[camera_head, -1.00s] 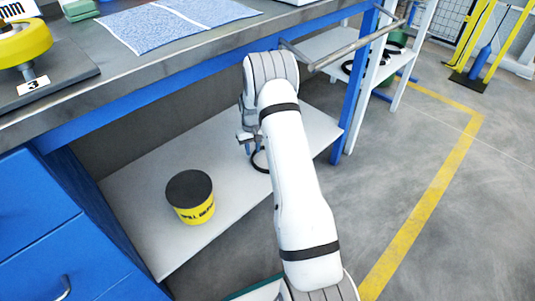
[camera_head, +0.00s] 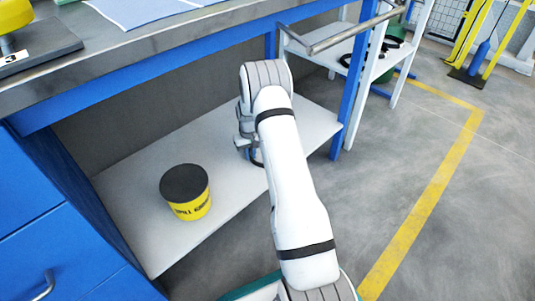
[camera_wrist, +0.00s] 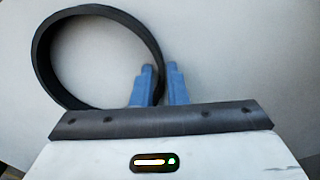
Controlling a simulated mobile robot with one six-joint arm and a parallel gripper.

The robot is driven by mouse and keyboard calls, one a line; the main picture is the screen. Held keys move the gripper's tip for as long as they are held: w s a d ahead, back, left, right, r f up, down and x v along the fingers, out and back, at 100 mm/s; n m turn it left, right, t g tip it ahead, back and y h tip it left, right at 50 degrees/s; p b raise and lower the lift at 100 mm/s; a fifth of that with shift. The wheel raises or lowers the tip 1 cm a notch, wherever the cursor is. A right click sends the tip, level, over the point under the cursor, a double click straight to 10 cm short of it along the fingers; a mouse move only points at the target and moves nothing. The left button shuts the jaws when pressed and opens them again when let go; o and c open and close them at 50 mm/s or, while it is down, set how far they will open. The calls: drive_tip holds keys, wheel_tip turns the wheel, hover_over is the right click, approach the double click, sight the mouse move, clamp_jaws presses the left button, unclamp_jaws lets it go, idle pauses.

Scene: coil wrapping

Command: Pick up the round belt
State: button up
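The round belt (camera_wrist: 50,40) is a plain black ring at the upper left of the wrist view. The tips of my gripper (camera_wrist: 160,80) straddle its right wall, one finger inside the ring and one outside. The fingers are close together, and the belt wall fills the narrow gap between them. In the head view my gripper (camera_head: 243,140) is low over the white lower shelf (camera_head: 225,215), under the workbench. Only a small dark part of the belt (camera_head: 257,157) shows there beside my arm; the rest is hidden. I cannot tell whether it touches the shelf.
A yellow tub with a black lid (camera_head: 187,192) stands on the shelf to the left. The workbench edge (camera_head: 150,70) overhangs the shelf. A blue leg (camera_head: 350,100) and a white side rack (camera_head: 372,75) stand to the right.

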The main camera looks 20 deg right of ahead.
clamp_jaws()
